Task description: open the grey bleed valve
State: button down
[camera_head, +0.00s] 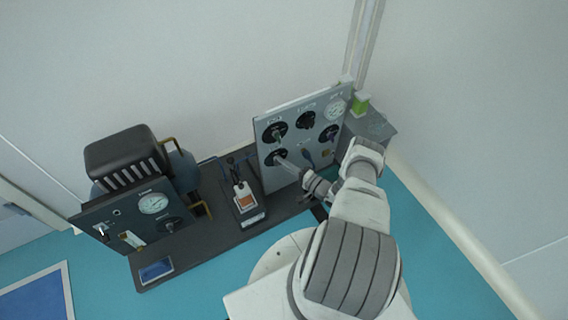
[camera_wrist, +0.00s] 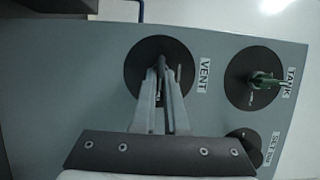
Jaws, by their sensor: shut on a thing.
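The grey bleed valve (camera_wrist: 177,74) is a small grey handle on a round black disc labelled VENT, on a grey upright panel (camera_head: 293,176). In the head view its disc is at the panel's lower left (camera_head: 269,158). My gripper (camera_wrist: 160,66) is shut on the handle, its two fingers nearly together over the disc's middle. In the head view my gripper (camera_head: 280,158) reaches the panel from the right. The fingers hide much of the handle, so its exact angle is hard to tell.
A green handle (camera_wrist: 263,79) on the TANK disc sits close beside the valve. The panel also bears a black knob (camera_head: 306,120), a gauge (camera_head: 335,108) and another valve (camera_head: 329,133). A tagged device (camera_head: 243,197) stands left of the panel on the dark bench (camera_head: 190,243).

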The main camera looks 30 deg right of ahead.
jog(key=c, duration=1)
grip_release()
jog(key=shift+o, duration=0.2)
jog(key=shift+r+p, duration=0.3)
jog(key=shift+r, duration=0.2)
notch_tip(320, 180, up, 3)
jog(key=shift+w+r+p, duration=0.1)
jog(key=shift+r+p, duration=0.1)
jog(key=shift+p, duration=0.75)
jog(key=s+d+r+p, duration=0.3)
jog(key=s+d+r, duration=0.3)
jog(key=s+d, duration=0.1)
jog(key=shift+s+d+r, duration=0.35)
jog(key=shift+s+d, duration=0.05)
jog(key=shift+s, duration=0.5)
